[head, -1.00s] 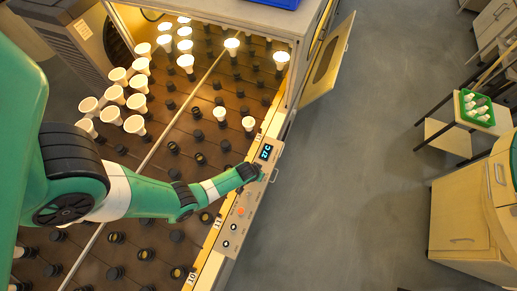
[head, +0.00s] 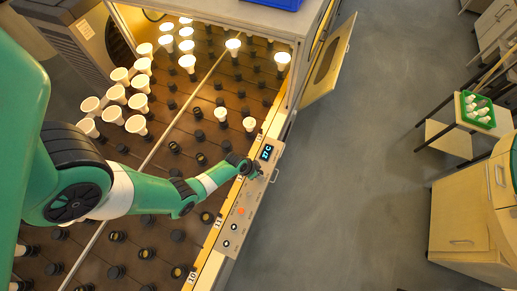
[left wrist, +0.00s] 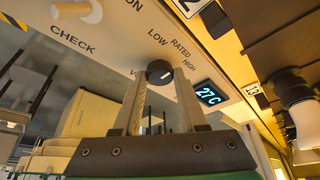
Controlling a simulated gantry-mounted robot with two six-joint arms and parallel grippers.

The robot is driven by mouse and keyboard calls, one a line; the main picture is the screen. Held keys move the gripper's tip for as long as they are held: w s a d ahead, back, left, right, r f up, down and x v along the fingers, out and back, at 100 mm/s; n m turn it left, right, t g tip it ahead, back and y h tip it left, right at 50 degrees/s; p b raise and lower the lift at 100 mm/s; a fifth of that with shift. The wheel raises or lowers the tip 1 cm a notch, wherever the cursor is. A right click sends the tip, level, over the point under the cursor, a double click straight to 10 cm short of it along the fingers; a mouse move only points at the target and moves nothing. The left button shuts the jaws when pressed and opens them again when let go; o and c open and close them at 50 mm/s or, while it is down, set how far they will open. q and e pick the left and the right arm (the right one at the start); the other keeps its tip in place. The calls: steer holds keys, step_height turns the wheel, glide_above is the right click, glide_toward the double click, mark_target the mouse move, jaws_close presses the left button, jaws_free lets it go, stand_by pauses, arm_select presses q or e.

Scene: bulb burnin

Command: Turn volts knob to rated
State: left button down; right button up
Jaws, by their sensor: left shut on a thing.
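The volts knob (left wrist: 159,72) is a small dark round knob on the pale control panel (left wrist: 200,60), with LOW, RATED and HIGH printed around it. A pale mark shows on its face, but I cannot tell which label it points to. My left gripper (left wrist: 160,78) has its two fingers on either side of the knob, shut on it. In the head view my left gripper (head: 252,171) is at the panel just below the lit display, and it hides the knob there. My right gripper is not in view.
The lit display (left wrist: 208,95) reads 27 C. An orange button (head: 241,211) and other controls sit lower on the panel. A rack (head: 150,160) of sockets, with several lit bulbs, lies left of the panel. A cabinet door (head: 328,66) stands open beyond it.

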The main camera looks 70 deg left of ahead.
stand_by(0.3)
arm_select(q)
steer(key=shift+c, duration=2.2)
jaws_free()
steer(key=a+p+v, duration=0.1)
steer(key=p+v, duration=0.6)
steer(key=v, duration=0.4)
steer(key=shift+d+r+p, duration=0.25)
steer(key=shift+d+p, duration=0.1)
steer(key=shift+d, duration=0.15)
steer(key=shift+s, duration=0.15)
